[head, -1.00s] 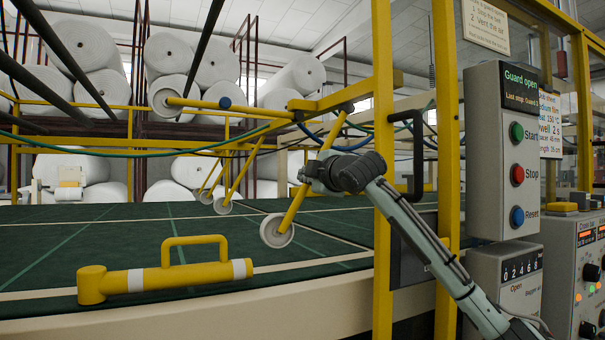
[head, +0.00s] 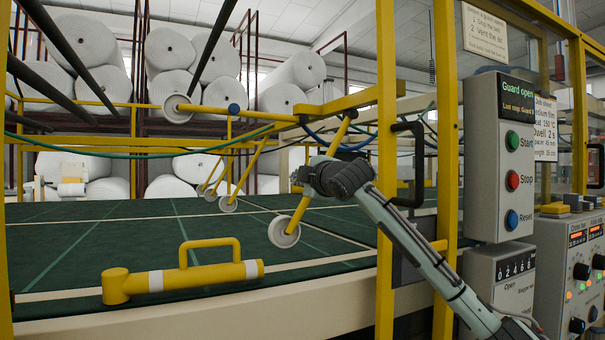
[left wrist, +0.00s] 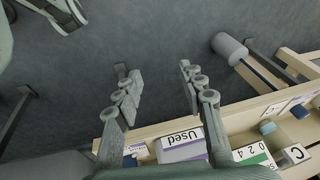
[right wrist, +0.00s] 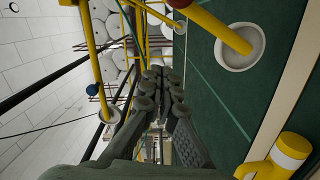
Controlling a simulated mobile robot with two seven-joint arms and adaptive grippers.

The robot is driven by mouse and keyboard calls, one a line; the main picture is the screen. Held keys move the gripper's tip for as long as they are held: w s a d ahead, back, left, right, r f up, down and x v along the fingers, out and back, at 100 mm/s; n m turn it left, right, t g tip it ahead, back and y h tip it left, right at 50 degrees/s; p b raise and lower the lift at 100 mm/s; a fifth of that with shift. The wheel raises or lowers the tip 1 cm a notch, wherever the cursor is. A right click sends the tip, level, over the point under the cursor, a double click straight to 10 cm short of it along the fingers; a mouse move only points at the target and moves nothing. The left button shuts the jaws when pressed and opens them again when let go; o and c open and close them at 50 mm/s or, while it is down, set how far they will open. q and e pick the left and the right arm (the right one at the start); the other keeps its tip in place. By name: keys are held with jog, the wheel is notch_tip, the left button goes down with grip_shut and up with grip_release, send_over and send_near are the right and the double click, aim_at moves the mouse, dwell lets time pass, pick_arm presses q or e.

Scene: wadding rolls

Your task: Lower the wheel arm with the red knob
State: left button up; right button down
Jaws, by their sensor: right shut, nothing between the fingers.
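A yellow wheel arm (head: 307,212) with a white wheel (head: 284,232) slants down over the green bed. My right gripper (head: 303,176) is beside its middle, shut and empty, and hides part of it. In the right wrist view, the shut fingertips (right wrist: 161,82) are near a dark red knob (right wrist: 179,3) at the top edge, by the yellow arm with its white wheel (right wrist: 240,46). I cannot tell whether the wheel touches the bed. Another arm, with a blue knob (head: 234,108), is raised, its wheel (head: 177,108) high. My left gripper (left wrist: 160,85) is open and empty over the floor.
A yellow tube with a handle (head: 190,278) lies on the near bed edge. Yellow guard posts (head: 386,250) stand just right of the wheel arms. A control box (head: 492,170) is at the right. More lowered wheel arms are farther back.

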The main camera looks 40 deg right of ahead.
pick_arm(q)
jog(key=v, duration=0.1)
jog(key=b+v, duration=0.1)
jog(key=v, duration=0.1)
jog(key=b+v, duration=0.1)
jog(key=v, duration=0.1)
jog(key=shift+a+r, duration=0.3)
pick_arm(e)
jog(key=v, duration=1)
jog(key=shift+d, duration=0.1)
